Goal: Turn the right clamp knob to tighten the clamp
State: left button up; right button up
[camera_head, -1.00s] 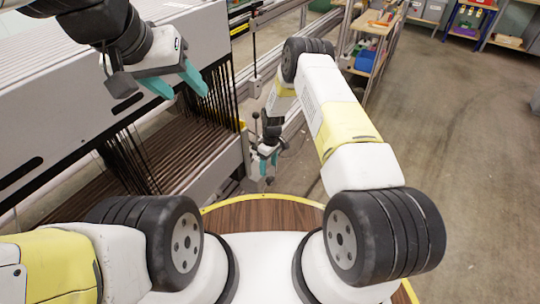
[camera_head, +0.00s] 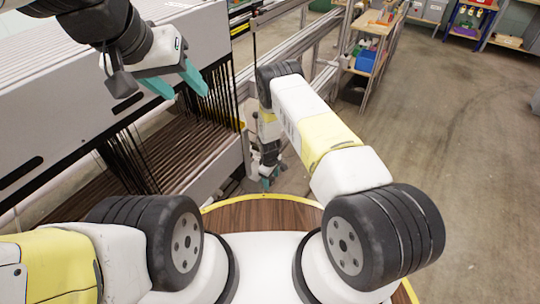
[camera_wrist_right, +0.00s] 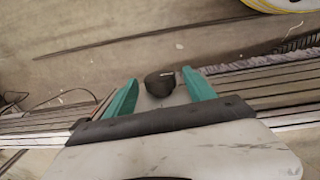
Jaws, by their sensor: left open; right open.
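A small rounded black knob (camera_wrist_right: 160,84) with a small pale mark shows in the right wrist view. It lies between the two teal fingers of my right gripper (camera_wrist_right: 160,92), with a gap to each; whether it touches them cannot be told. In the head view my right gripper (camera_head: 268,181) hangs low beside the loom's end, and the knob there is hidden or too small to make out. My left gripper (camera_head: 182,84) is open and empty, with teal fingers, above the dark threads. The clamp's body is not clearly visible.
The loom's long grey beam (camera_head: 60,128) and dark warp threads (camera_head: 150,160) fill the left. Metal rails (camera_head: 300,75) run behind my right arm. A shelf with bins (camera_head: 370,55) stands farther back. Floor (camera_head: 460,180) on the right is clear.

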jog(key=shift+c, duration=0.2)
jog(key=c, duration=1.3)
jog(key=shift+w+d, duration=0.1)
jog(key=shift+d, duration=0.05)
jog(key=shift+w+d+f+g+y, duration=0.1)
jog(key=shift+w+g+y, duration=0.05)
jog(key=shift+g+y, duration=0.75)
jog(key=shift+w+g+y, duration=0.15)
jog(key=shift+g+y, duration=0.55)
jog(key=shift+g, duration=0.7)
jog(key=shift+d+f+g+y, duration=0.1)
jog(key=shift+g+y, duration=0.3)
jog(key=shift+g, duration=0.2)
jog(key=o, duration=1.3)
jog(key=shift+o, duration=0.2)
